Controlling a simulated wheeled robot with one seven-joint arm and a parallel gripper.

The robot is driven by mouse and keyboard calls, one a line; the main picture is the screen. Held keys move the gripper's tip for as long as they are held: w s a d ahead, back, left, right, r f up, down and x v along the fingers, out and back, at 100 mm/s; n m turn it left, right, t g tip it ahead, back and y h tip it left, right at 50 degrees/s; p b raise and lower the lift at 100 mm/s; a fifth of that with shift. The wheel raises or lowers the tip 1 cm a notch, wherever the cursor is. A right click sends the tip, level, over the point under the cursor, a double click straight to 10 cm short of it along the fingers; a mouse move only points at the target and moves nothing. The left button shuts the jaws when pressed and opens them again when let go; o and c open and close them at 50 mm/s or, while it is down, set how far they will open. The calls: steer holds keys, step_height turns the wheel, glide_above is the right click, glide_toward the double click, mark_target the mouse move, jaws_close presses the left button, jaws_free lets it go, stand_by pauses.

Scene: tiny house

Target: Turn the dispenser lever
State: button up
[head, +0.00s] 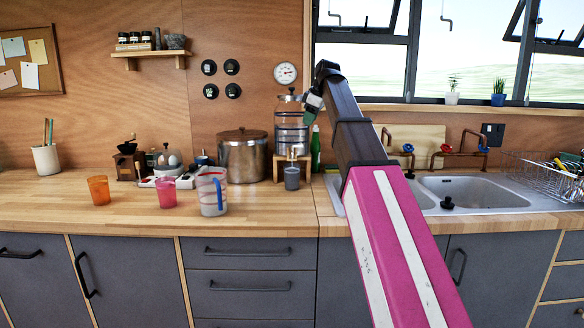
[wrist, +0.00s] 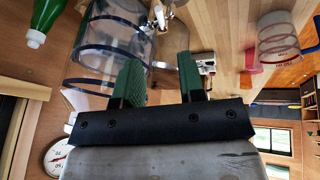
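The dispenser (head: 291,128) is a clear cylinder with dark blue bands on a wooden stand, at the back of the counter. Its small tap and lever (head: 293,155) sit low on its front, above a grey cup (head: 292,179). In the wrist view the dispenser (wrist: 112,42) fills the upper left, and the metal tap (wrist: 160,14) shows at the top edge. My gripper (head: 313,104) is beside the upper right of the dispenser. In the wrist view its green fingers (wrist: 160,82) are apart with nothing between them. I cannot tell whether a finger touches the dispenser.
A large metal pot (head: 242,158) stands left of the dispenser, and a green bottle (head: 315,150) right of it. A measuring jug (head: 212,192), a pink cup (head: 166,193) and an orange cup (head: 98,190) stand on the left counter. The sink (head: 475,192) is at right.

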stand_by(0.6)
steer(key=x, duration=1)
steer(key=shift+w+a+f, duration=0.1)
steer(key=shift+f, duration=0.3)
jaws_close()
